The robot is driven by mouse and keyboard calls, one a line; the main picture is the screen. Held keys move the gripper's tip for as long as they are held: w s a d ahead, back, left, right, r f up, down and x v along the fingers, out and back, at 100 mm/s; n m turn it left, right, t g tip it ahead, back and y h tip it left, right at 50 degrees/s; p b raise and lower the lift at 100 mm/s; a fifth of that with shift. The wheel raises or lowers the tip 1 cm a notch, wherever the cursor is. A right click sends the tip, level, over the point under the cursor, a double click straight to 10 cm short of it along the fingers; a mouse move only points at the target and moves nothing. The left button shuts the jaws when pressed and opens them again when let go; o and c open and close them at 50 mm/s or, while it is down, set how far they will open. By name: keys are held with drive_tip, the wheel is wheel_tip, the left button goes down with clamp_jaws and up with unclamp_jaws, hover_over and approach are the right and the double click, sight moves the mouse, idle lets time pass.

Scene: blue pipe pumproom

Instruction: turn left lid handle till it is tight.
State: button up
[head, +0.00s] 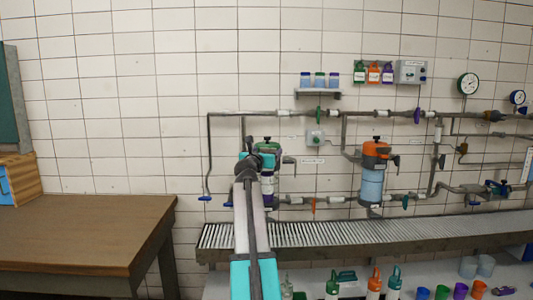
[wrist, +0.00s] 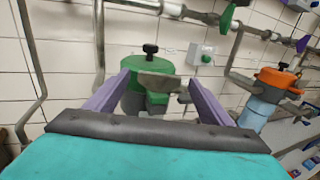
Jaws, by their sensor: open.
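The left canister has a green lid (wrist: 148,65) with a small black knob (wrist: 150,50) on top. In the head view the left canister (head: 268,187) stands behind my arm, which hides part of it. My gripper (wrist: 158,78) is open, its two purple fingers apart on either side of the lid in the wrist view. A flat grey-brown piece (wrist: 158,82) shows on the lid's near side between the fingers; I cannot tell if it is the handle. No contact is visible. In the head view my gripper (head: 262,158) overlaps the canister's top.
A second canister with an orange lid (head: 375,149) stands to the right. Pipes with coloured valves run along the tiled wall. A grated ledge (head: 330,232) runs below. A wooden table (head: 75,235) is at left. A shelf with jars (head: 318,93) is above.

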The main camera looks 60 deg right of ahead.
drive_tip(key=shift+d, duration=0.15)
drive_tip(key=c, duration=1)
drive_tip(key=shift+w+f, duration=0.1)
drive_tip(key=shift+w, duration=0.05)
drive_tip(key=shift+c, duration=0.2)
drive_tip(key=shift+w+f+m+g+b, duration=0.1)
drive_tip(key=shift+m+g+b, duration=0.2)
drive_tip(key=shift+g+b, duration=0.3)
drive_tip(key=shift+m+g+h+b, duration=0.3)
drive_tip(key=shift+m+g+b, duration=0.2)
drive_tip(key=shift+g+b, duration=0.15)
drive_tip(key=o, duration=1)
drive_tip(key=shift+o, duration=0.2)
drive_tip(key=shift+a+r, duration=0.2)
drive_tip(key=shift+a, duration=0.05)
drive_tip(key=s+a, duration=0.2)
drive_tip(key=a, duration=1.1)
drive_tip(key=shift+s+a, duration=0.15)
drive_tip(key=shift+s, duration=0.05)
